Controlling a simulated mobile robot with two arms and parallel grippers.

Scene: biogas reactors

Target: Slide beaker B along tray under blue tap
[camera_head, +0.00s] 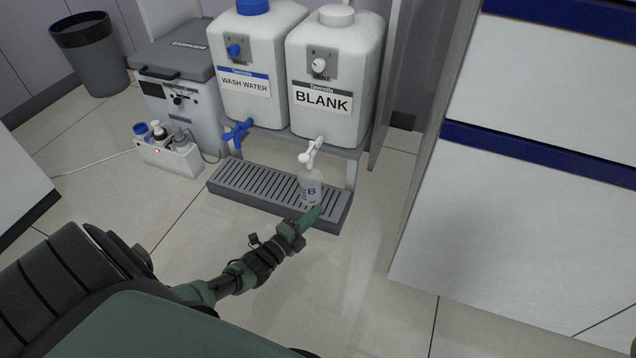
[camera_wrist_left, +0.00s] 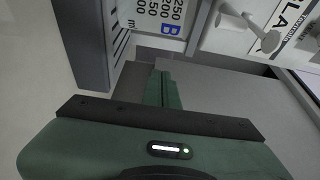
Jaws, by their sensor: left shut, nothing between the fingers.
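Beaker B (camera_head: 311,188), clear with a blue B label, stands on the right part of the slotted grey tray (camera_head: 247,184), below the white tap (camera_head: 311,153) of the BLANK tank. The blue tap (camera_head: 237,133) of the WASH WATER tank is further left, above the tray's left part. My left gripper (camera_head: 312,215) is shut and empty, at the tray's front edge close to the beaker. In the left wrist view the shut fingers (camera_wrist_left: 162,88) show just below the beaker's scale and B marking (camera_wrist_left: 165,14); contact cannot be told. My right gripper is not in view.
The WASH WATER tank (camera_head: 252,62) and BLANK tank (camera_head: 336,75) stand on a grey stand behind the tray. A bottle holder (camera_head: 170,155) and a grey box (camera_head: 180,85) are to the left. A white cabinet (camera_head: 520,200) stands to the right. The tray left of the beaker is clear.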

